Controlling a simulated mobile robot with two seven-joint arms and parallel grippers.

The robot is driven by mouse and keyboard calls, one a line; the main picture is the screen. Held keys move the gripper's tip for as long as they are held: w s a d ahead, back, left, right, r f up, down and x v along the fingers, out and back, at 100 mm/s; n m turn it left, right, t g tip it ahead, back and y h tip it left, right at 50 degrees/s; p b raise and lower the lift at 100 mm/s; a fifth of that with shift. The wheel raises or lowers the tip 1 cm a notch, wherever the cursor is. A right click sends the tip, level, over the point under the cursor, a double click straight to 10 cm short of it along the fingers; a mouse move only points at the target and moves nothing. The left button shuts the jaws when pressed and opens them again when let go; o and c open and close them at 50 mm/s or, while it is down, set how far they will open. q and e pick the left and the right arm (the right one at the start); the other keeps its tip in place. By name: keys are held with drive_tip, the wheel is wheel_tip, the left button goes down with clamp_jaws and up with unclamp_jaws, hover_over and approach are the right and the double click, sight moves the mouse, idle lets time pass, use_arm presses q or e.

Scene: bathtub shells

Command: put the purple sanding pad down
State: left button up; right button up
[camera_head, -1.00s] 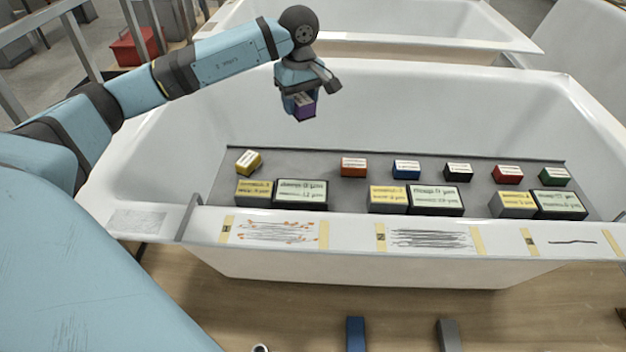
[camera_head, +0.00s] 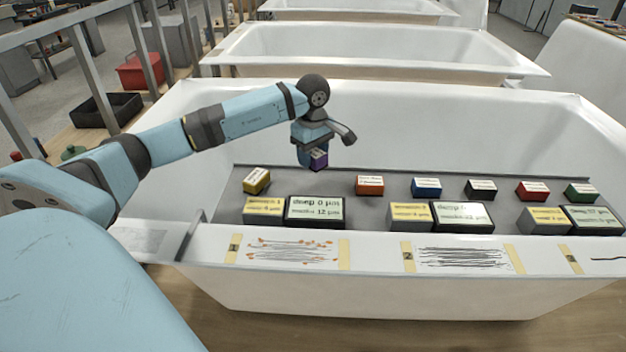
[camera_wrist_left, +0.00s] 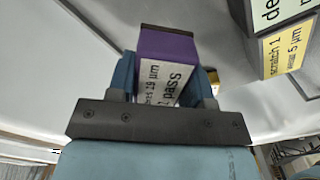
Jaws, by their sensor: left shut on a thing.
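The purple sanding pad (camera_head: 319,160) is a small block held by my left gripper (camera_head: 312,158), above the grey tray (camera_head: 335,182) in the bathtub. In the left wrist view the purple pad (camera_wrist_left: 168,55) sits between the two blue fingers of my left gripper (camera_wrist_left: 165,85), with a printed white label on one side. The gripper is shut on it. My right gripper is not in view.
Blue (camera_head: 426,187), black (camera_head: 481,190), red (camera_head: 532,191) and green (camera_head: 581,193) blocks continue the back row. Larger labelled blocks, including one reading "deep" (camera_head: 315,211), stand in front. The white tub rim (camera_head: 375,240) carries taped marks. More tubs stand behind.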

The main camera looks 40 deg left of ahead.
use_arm(q)
hover_over(313, 189)
wheel_tip(313, 189, down, 4)
drive_tip(key=shift+f+b, duration=0.2)
drive_tip(key=shift+b, duration=0.1)
wheel_tip(313, 189, down, 4)
drive_tip(key=shift+r+b, duration=0.25)
drive_tip(key=shift+b, duration=0.15)
drive_tip(key=shift+f, duration=0.4)
drive_tip(key=o, duration=0.9)
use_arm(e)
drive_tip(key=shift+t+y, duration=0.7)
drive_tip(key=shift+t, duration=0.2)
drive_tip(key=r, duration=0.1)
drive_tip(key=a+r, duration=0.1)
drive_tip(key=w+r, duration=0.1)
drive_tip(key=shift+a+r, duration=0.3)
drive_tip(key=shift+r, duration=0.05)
use_arm(q)
drive_tip(key=shift+r, duration=0.1)
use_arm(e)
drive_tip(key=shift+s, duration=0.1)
